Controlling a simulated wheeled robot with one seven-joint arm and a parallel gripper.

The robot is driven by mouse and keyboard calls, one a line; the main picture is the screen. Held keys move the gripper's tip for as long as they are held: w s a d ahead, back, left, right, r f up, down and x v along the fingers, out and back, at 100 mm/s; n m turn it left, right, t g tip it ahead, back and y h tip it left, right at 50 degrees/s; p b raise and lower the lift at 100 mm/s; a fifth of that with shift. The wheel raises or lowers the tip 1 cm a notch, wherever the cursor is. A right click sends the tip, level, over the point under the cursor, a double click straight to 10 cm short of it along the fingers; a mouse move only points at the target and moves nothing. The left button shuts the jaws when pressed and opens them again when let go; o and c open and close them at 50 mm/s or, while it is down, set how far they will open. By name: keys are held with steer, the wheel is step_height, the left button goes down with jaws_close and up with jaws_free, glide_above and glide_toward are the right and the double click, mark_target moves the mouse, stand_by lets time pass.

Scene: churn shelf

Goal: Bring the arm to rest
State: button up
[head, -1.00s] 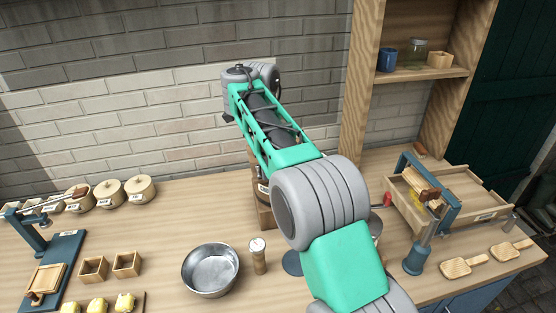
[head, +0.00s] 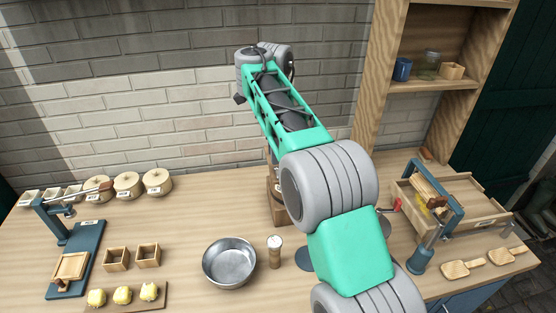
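My arm, green and grey, rises from the lower right of the head view and reaches up over the wooden counter (head: 190,205). Its far end is in front of the brick wall, above the counter and apart from the things on it. My gripper does not show clearly; only a small dark part stands out below the far grey joint, so I cannot see its fingers or whether it holds anything. The arm hides part of a wooden churn (head: 277,208) behind it.
A metal bowl (head: 230,262) and a small cylinder (head: 275,252) stand near the arm. Left are a blue press (head: 80,255), two wooden boxes (head: 117,258), yellow pieces on a board (head: 122,294) and lidded tubs (head: 128,185). Right are a framed wooden trough (head: 480,212), paddles (head: 462,269) and a shelf (head: 435,85).

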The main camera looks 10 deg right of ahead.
steer(key=s+d+r+n+t+h, duration=0.1)
steer(key=s+d+n, duration=0.3)
steer(key=s+n, duration=0.15)
steer(key=s+d+r+n+t, duration=0.1)
steer(key=s+d+n, duration=0.3)
steer(key=s, duration=0.3)
steer(key=s+a+f+n+t+y, duration=0.1)
steer(key=s+a+f+n+t, duration=0.1)
steer(key=s+f+n, duration=0.6)
steer(key=s+a+b, duration=0.1)
steer(key=s, duration=0.2)
steer(key=shift+s+a+t, duration=0.3)
steer(key=shift+s, duration=0.1)
